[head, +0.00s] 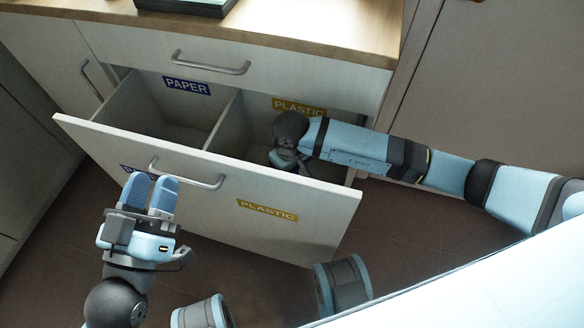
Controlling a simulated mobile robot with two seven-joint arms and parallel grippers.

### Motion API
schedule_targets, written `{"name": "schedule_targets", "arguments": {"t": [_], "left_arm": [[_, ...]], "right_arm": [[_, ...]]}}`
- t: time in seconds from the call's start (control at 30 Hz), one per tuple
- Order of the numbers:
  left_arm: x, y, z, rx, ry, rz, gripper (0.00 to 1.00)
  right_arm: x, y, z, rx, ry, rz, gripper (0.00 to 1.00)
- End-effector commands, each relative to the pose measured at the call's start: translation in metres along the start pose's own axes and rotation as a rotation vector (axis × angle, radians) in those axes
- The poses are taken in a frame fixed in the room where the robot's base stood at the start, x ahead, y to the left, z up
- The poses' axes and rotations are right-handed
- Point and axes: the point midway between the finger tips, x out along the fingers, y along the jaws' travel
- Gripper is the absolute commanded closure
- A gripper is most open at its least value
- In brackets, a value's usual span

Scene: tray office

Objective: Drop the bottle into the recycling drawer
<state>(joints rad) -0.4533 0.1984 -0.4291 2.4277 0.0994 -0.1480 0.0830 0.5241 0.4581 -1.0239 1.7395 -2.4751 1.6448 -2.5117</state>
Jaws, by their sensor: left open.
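The recycling drawer (300,205) is pulled open, with a divider making two compartments. The left one is labelled PAPER (187,86) and the right one PLASTIC (299,106). My right arm reaches in from the right, and its wrist bends down into the plastic compartment. My right gripper is hidden behind the drawer front. No bottle shows; whether it is inside the drawer cannot be seen. My left gripper (154,186) is open and empty, with its fingers pointing up, in front of the drawer front and near the drawer handle (188,178).
A wooden countertop (290,35) lies above, with a dark tray (187,5) at its back edge. A closed upper drawer (290,66) is over the open one. A side cabinet (45,60) stands at the left. Brown floor shows below.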

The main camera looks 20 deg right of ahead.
Motion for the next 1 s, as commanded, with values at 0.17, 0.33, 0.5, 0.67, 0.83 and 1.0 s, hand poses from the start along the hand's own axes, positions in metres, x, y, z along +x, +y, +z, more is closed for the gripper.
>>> {"name": "schedule_targets", "arguments": {"t": [0.17,0.33,0.5,0.67,0.83,1.0], "left_arm": [[-0.001,-0.001,0.002,0.0,-0.007,-0.003,0.57],[-0.001,-0.002,0.0,0.002,-0.012,-0.006,0.57],[-0.007,-0.013,0.015,0.017,-0.11,-0.052,0.57],[-0.012,-0.021,0.032,0.031,-0.198,-0.084,0.57],[-0.019,-0.029,0.047,0.043,-0.284,-0.115,0.57],[-0.026,-0.035,0.058,0.05,-0.344,-0.135,0.57]], "right_arm": [[0.0,0.0,0.0,0.0,0.0,0.0,0.37],[-0.003,0.0,0.0,0.0,0.001,-0.001,0.37],[-0.021,0.0,0.0,0.001,0.002,-0.002,0.37],[-0.057,0.002,-0.002,-0.003,0.006,0.002,0.37],[-0.095,0.001,-0.001,-0.002,0.004,0.002,0.37],[-0.12,0.0,-0.001,-0.002,0.003,0.0,0.37]]}}
